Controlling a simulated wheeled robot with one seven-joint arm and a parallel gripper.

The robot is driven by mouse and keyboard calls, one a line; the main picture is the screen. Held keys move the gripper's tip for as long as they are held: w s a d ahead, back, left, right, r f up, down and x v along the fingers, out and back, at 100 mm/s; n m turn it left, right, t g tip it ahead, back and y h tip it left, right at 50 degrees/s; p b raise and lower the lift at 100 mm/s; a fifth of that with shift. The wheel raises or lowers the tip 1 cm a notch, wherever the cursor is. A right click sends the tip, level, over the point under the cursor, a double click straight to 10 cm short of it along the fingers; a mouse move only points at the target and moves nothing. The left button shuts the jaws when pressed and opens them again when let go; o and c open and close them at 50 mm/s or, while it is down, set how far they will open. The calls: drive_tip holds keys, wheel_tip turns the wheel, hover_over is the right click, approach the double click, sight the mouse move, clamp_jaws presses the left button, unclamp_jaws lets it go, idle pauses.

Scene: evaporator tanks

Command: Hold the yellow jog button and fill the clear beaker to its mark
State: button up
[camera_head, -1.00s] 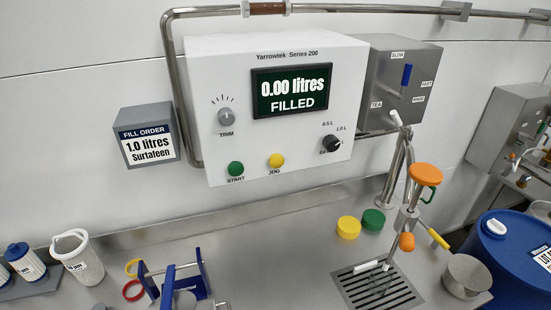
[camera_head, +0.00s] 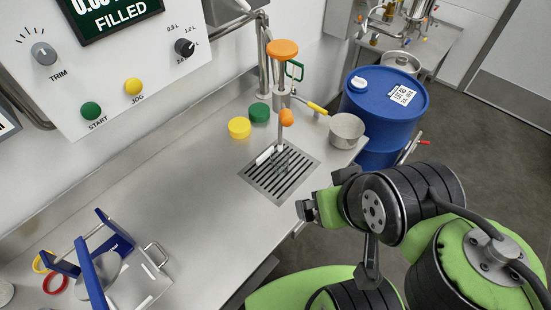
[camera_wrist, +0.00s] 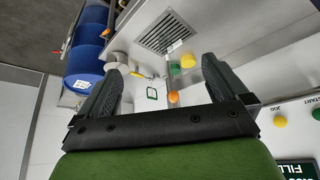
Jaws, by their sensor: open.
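The yellow jog button (camera_head: 133,86) is on the white control panel (camera_head: 150,50), right of the green start button (camera_head: 91,110). It also shows at the right in the wrist view (camera_wrist: 280,121). My gripper (camera_head: 309,209) is in front of the bench, right of the grate and well away from the panel. In the wrist view its two fingers (camera_wrist: 160,67) are apart with nothing between them.
A yellow lid (camera_head: 239,127) and a green lid (camera_head: 259,112) lie behind the grate. A steel bowl (camera_head: 346,131) and a blue drum (camera_head: 383,110) are to the right. A blue-framed stand (camera_head: 95,262) is at lower left. The bench between is clear.

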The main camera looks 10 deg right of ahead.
clamp_jaws()
idle(0.5)
idle(1.1)
